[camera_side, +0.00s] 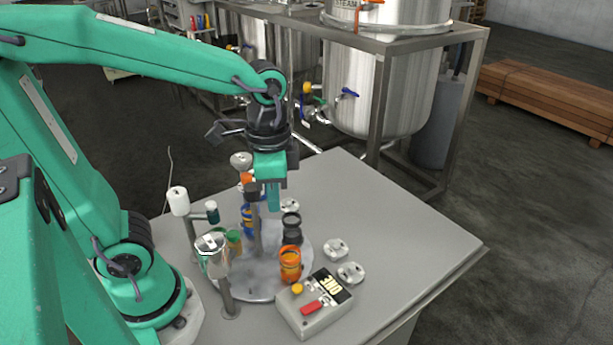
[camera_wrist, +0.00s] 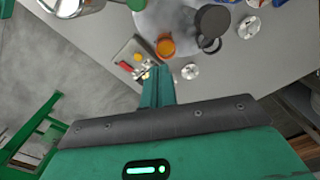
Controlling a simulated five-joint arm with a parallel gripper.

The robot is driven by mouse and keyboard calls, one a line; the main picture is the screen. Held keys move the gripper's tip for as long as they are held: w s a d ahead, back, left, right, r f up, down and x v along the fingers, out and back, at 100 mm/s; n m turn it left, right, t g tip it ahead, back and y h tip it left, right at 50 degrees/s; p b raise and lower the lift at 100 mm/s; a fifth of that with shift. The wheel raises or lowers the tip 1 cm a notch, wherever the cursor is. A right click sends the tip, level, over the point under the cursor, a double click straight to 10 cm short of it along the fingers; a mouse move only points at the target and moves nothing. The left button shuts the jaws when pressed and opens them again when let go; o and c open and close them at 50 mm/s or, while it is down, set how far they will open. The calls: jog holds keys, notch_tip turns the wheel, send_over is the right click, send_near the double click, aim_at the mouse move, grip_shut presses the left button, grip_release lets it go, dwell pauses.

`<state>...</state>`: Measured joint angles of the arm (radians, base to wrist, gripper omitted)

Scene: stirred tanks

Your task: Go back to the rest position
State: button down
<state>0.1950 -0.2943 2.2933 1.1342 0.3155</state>
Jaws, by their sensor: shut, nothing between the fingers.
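My green arm reaches in from the left in the side view, and my gripper (camera_side: 273,196) points straight down above the grey table, over the round plate. Its fingers are together with nothing between them. In the wrist view the closed fingers of my gripper (camera_wrist: 158,76) show at the middle. They hang above the table, apart from the orange jar (camera_side: 290,264), which stands at the plate's front edge. The orange jar also shows in the wrist view (camera_wrist: 166,48). A dark cup (camera_side: 291,228) stands behind the orange jar.
A round grey plate (camera_side: 246,285) carries several containers. A control box (camera_side: 315,303) with a red switch and yellow button sits in front. A post with a white cylinder (camera_side: 178,201) stands left. Steel tanks (camera_side: 408,95) stand behind; the table's right side is clear.

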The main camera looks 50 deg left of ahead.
jog(key=s+a+r+n+t, duration=0.2)
jog(key=a+r+n+t, duration=0.2)
jog(key=a+n+t, duration=0.1)
jog(key=shift+s+n+t, duration=0.15)
jog(key=shift+n+t, duration=0.15)
jog(key=shift+n, duration=0.1)
